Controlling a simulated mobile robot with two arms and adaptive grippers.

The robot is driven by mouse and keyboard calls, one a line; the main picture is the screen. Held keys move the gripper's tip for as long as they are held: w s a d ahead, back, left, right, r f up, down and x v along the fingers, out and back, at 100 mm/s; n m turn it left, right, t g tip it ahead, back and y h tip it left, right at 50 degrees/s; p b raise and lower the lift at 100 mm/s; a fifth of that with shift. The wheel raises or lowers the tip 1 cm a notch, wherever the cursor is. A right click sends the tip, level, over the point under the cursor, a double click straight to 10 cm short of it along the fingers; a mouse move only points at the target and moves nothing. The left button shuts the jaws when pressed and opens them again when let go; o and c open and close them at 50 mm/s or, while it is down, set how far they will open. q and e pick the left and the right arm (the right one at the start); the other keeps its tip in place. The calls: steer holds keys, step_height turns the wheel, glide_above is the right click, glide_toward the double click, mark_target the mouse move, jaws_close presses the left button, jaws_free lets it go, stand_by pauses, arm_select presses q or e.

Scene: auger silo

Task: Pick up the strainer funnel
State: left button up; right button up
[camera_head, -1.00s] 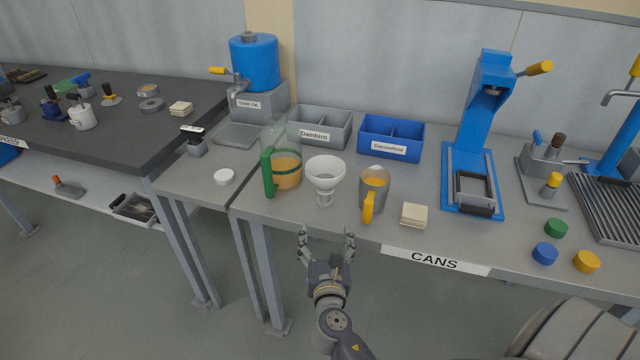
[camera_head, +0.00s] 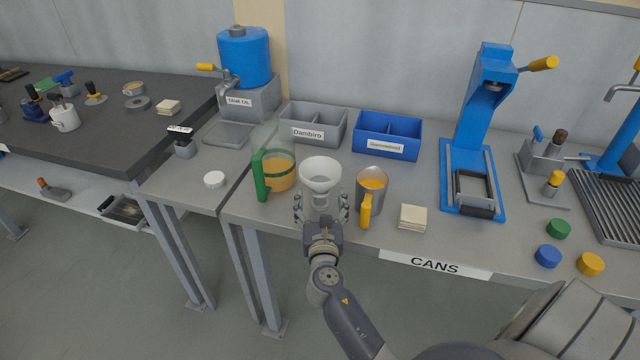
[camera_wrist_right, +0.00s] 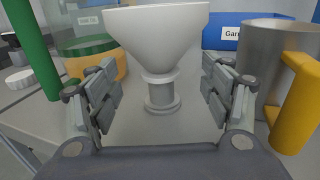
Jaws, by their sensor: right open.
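The white strainer funnel (camera_head: 320,175) stands upright on the bench near its front edge, wide bowl up and narrow neck down. In the right wrist view the funnel (camera_wrist_right: 158,38) is straight ahead, its neck centred between the fingers. My right gripper (camera_head: 322,208) is open at the funnel's near side, one finger to each side of the neck. In the wrist view both fingers of the right gripper (camera_wrist_right: 160,98) stand clear of the neck with gaps. My left gripper is not in view.
A jug with a green handle (camera_head: 262,175) stands close on the left, and a metal mug with a yellow handle (camera_head: 371,190) close on the right. Behind are a grey bin (camera_head: 313,128) and a blue bin (camera_head: 388,137). A pad stack (camera_head: 413,217) lies right of the mug.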

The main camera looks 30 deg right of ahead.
mark_target(321, 196)
steer(key=x, duration=0.4)
steer(key=shift+w+d+f, duration=0.15)
steer(key=shift+w, duration=0.2)
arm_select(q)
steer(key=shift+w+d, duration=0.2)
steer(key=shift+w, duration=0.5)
arm_select(e)
steer(key=c, duration=1.3)
